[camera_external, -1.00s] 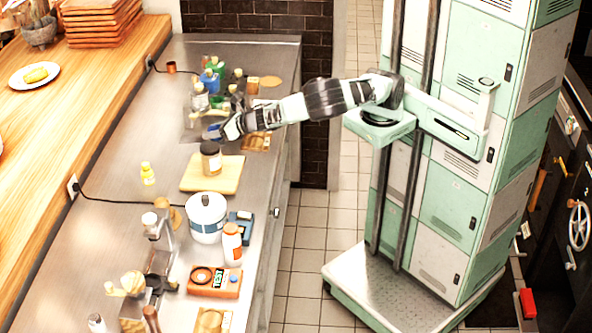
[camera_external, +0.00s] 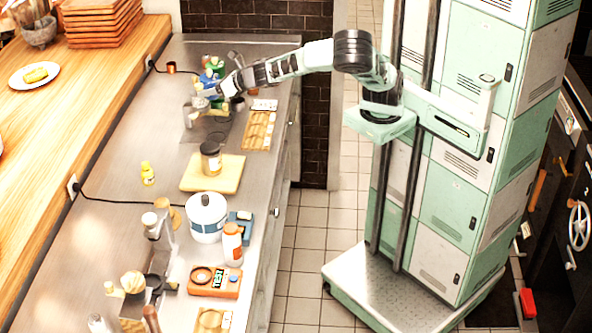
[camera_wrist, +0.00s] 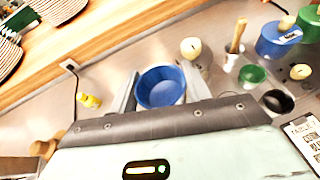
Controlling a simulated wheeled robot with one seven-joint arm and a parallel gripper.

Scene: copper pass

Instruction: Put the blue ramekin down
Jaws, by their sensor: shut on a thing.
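The blue ramekin (camera_wrist: 161,86) shows in the wrist view as a round, empty-looking bowl between the two fingers of my gripper (camera_wrist: 160,92). The fingers are shut on its sides, one left and one right. In the external view my gripper (camera_external: 203,98) is over the far part of the steel counter (camera_external: 125,150), above the back edge of a dark mat (camera_external: 208,130). The ramekin is hard to make out there, and its height above the counter cannot be told.
In the wrist view a green cup (camera_wrist: 252,75), a black cup (camera_wrist: 277,102) and a blue container (camera_wrist: 278,40) stand to the right. A yellow bottle (camera_wrist: 89,100) is at left. A dark-lidded jar (camera_external: 211,158) stands on a board (camera_external: 230,178) nearer the external camera.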

